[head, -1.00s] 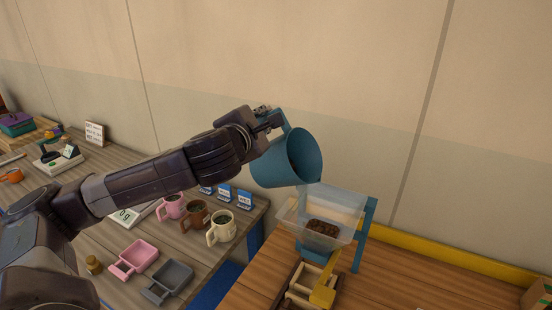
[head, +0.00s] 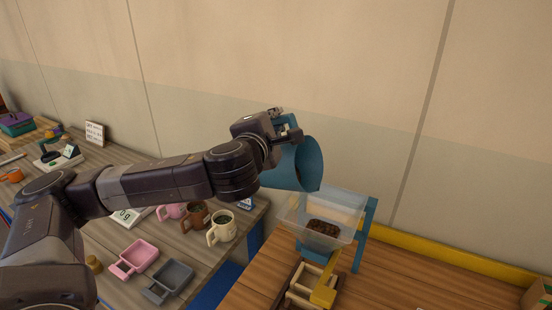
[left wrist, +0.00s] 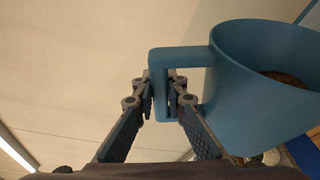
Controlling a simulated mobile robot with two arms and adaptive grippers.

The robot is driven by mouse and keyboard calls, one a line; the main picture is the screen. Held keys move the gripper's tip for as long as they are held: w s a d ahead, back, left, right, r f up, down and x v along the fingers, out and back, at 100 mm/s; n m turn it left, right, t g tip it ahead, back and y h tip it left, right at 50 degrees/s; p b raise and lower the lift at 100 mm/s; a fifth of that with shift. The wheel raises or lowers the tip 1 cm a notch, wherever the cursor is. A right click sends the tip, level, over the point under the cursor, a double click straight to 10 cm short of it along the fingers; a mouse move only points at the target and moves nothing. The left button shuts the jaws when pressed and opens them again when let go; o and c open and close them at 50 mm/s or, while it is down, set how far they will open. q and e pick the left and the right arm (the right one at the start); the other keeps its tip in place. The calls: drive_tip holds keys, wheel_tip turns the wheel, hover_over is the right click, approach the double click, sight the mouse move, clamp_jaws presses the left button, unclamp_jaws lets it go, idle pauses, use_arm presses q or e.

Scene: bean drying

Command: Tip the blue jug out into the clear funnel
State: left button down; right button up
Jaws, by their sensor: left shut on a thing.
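The blue jug (head: 308,165) is held in the air by my left gripper (head: 285,130). It is tilted, with its mouth facing right, above and slightly left of the funnel. In the left wrist view the gripper (left wrist: 160,100) is shut on the handle of the jug (left wrist: 250,85), and some brown content shows inside the jug. The clear funnel (head: 345,203) is a see-through hopper on a blue stand, with a dark brown heap of beans (head: 324,228) at its bottom. No stream between jug and funnel is visible. My right gripper is not in view.
Below the funnel stands a wooden frame with a yellow part (head: 323,292). On the table at left are mugs (head: 221,226), a pink scoop (head: 134,259), a grey scoop (head: 167,281) and a scale (head: 127,216). A yellow rail (head: 450,259) runs along the wall.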

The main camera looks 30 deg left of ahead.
sight(288, 124)
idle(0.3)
use_arm(q)
drive_tip(key=shift+w+d+r+m+t, duration=0.15)
drive_tip(key=shift+d+m, duration=0.15)
drive_tip(key=shift+d, duration=0.2)
drive_tip(key=shift+s+d+r+m+t, duration=0.15)
drive_tip(key=shift+d+m, duration=0.15)
drive_tip(key=shift+d, duration=0.2)
drive_tip(key=shift+w+d+f+m+y, duration=0.1)
drive_tip(key=shift+d+m+y, duration=0.25)
drive_tip(key=shift+d, duration=0.25)
drive_tip(key=shift+w+d+r+m+t, duration=0.1)
drive_tip(key=shift+d+r+m+t, duration=0.2)
drive_tip(key=shift+d+m, duration=0.4)
drive_tip(key=shift+d+r+m+t, duration=0.2)
drive_tip(key=shift+d+r+m, duration=0.15)
drive_tip(key=shift+d, duration=0.65)
drive_tip(key=shift+d+y, duration=0.15)
drive_tip(key=shift+y, duration=0.1)
